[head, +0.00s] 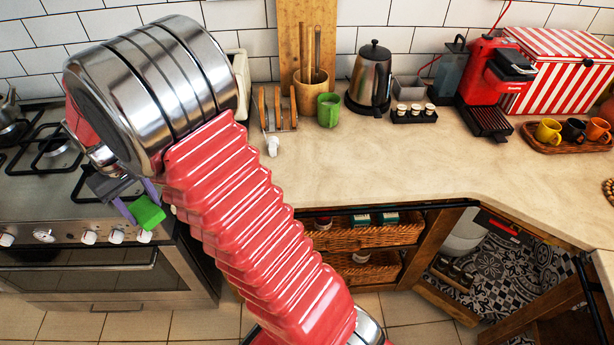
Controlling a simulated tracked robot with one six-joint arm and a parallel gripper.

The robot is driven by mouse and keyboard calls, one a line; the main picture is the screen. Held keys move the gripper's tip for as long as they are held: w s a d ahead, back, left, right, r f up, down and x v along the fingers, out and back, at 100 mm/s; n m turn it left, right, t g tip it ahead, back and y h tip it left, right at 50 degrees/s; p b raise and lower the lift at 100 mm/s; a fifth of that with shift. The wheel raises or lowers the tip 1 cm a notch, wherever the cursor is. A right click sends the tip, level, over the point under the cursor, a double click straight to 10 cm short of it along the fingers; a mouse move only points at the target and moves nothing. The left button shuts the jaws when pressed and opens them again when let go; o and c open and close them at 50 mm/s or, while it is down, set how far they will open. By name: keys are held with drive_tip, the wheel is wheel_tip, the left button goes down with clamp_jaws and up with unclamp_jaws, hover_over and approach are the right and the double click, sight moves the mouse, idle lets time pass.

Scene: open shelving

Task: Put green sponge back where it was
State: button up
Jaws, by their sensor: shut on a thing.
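The green sponge (147,212) is a small bright green block in the head view, at the left, in front of the stove. My gripper (136,207) is shut on it, with purple-edged fingers on the sponge's sides. It holds the sponge in the air, in line with the oven's knobs in the picture. My red ribbed arm and its metal joint hide part of the stove and counter behind it.
The stove (40,205) with black grates is at the left. The beige counter (400,165) has clear room in its middle front. A green mug (328,110), a kettle (371,78), a red coffee machine (490,85) and a tray of cups (570,143) stand along the back. Wicker baskets (365,235) sit below.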

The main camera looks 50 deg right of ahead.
drive_tip(key=shift+d, duration=0.2)
drive_tip(key=s+d, duration=0.1)
drive_tip(key=d, duration=0.2)
drive_tip(key=d+r+m, duration=0.1)
drive_tip(key=d, duration=0.3)
drive_tip(key=s+d+r+m, duration=0.1)
drive_tip(key=d, duration=0.3)
drive_tip(key=shift+s+r, duration=0.15)
drive_tip(key=shift+s, duration=0.15)
drive_tip(key=s+d+r+m, duration=0.3)
drive_tip(key=s+d+m, duration=0.1)
drive_tip(key=s+d, duration=0.7)
drive_tip(key=s+d+r+m, duration=0.3)
drive_tip(key=s+d, duration=0.8)
drive_tip(key=d, duration=0.3)
drive_tip(key=shift+d+r+m, duration=0.15)
drive_tip(key=shift+d+m, duration=0.25)
drive_tip(key=shift+f, duration=3.15)
drive_tip(key=shift+f, duration=1.85)
